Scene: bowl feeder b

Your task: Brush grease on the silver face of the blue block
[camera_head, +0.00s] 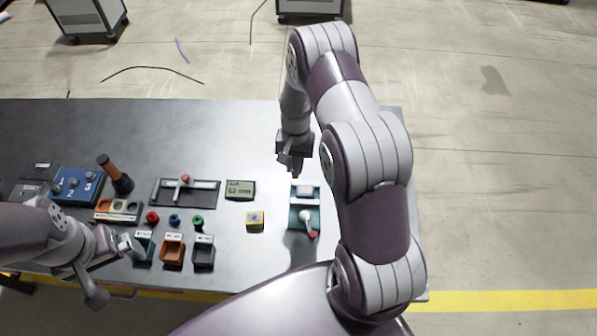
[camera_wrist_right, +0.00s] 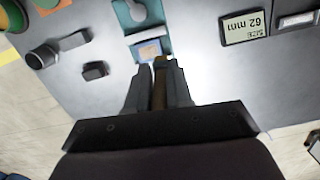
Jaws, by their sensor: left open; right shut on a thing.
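The blue block (camera_head: 305,191) with a pale silver face up sits in a teal fixture (camera_head: 293,218) on the table; the block also shows in the right wrist view (camera_wrist_right: 149,50). My right gripper (camera_head: 294,162) is above the table just behind the fixture, shut on a brown-handled tool (camera_wrist_right: 160,85), which I take for the brush. Its tip lies close to the block's edge in the right wrist view; I cannot tell whether they touch. My left gripper (camera_head: 118,275) is open and empty near the table's front left edge.
The back of the table is clear.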

